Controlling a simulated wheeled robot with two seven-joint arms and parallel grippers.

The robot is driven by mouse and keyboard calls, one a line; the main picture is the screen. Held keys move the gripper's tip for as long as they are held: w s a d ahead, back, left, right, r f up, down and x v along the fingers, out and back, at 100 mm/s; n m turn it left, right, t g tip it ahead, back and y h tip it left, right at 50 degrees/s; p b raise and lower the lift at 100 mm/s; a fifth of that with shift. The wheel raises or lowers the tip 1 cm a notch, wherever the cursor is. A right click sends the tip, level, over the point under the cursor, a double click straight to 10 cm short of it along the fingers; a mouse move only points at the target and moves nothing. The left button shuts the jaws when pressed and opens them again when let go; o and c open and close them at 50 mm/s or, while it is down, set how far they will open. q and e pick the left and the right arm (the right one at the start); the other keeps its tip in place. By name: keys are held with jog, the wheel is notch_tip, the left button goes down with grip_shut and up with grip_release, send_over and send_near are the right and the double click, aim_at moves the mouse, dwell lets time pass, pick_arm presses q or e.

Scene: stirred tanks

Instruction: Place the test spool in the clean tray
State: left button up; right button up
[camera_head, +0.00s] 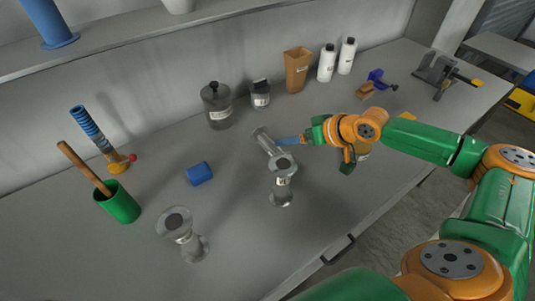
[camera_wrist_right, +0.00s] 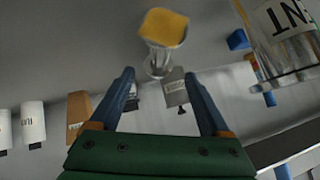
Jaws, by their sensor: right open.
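Several grey metal flanged pieces stand on the bench: one at the front left (camera_head: 183,235), one with a small label (camera_head: 283,183) near the middle, and a tilted or lying one (camera_head: 265,139) just behind it. I cannot tell which is the test spool. My right gripper (camera_head: 285,141) is low over the bench beside the tilted piece; contact cannot be told. In the right wrist view its blue fingers (camera_wrist_right: 160,85) are apart with nothing clearly held between them. My left gripper is not in view. I cannot identify a clean tray.
A dark jar (camera_head: 217,108), brown bag (camera_head: 297,70) and white bottles (camera_head: 327,63) line the back.

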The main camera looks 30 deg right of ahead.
aim_at(280, 149)
jog(key=shift+f+b, duration=0.4)
jog(key=shift+f, duration=0.5)
jog(key=x, duration=0.1)
jog(key=p+x, duration=0.1)
jog(key=x, duration=0.1)
jog(key=p+x, duration=0.1)
jog(key=shift+w+a+r, duration=0.25)
jog(key=shift+w+a, duration=0.05)
jog(key=shift+a, duration=0.15)
jog(key=x, duration=0.2)
jog(key=shift+w+f, duration=0.15)
jog(key=shift+f, duration=0.3)
jog(key=shift+r, duration=0.1)
grip_shut()
